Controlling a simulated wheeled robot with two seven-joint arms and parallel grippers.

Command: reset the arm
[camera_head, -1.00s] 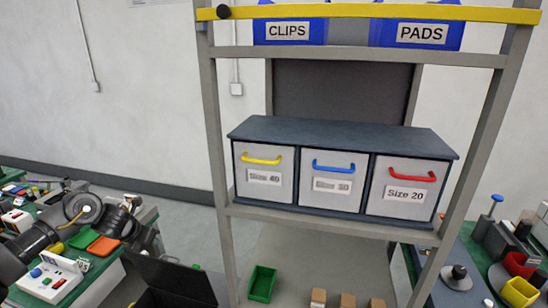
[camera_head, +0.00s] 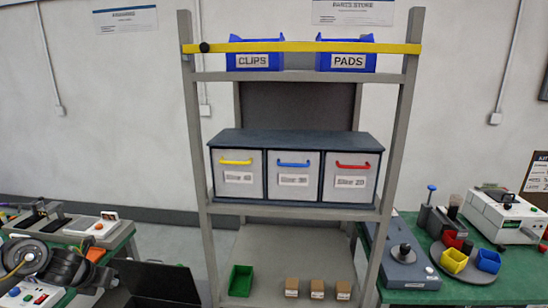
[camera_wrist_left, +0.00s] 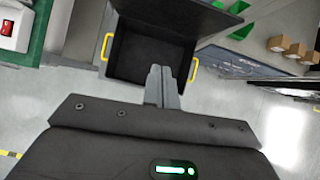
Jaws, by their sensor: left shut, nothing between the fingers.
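My left arm comes in at the lower left of the head view, over the left green bench; its fingers are hard to make out there. In the left wrist view my left gripper (camera_wrist_left: 161,78) has its two grey fingers together, with nothing between them. It points towards an open black crate (camera_wrist_left: 128,62) with yellow handles, which stands on the floor below. The crate's dark lid also shows in the head view (camera_head: 155,279). No part of my right arm is seen.
A grey rack (camera_head: 400,150) stands ahead, with blue CLIPS (camera_head: 255,61) and PADS (camera_head: 346,61) bins above a drawer cabinet (camera_head: 290,140). A green bin (camera_head: 241,281) and several small boxes sit on its low shelf. Crowded green benches flank it left and right.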

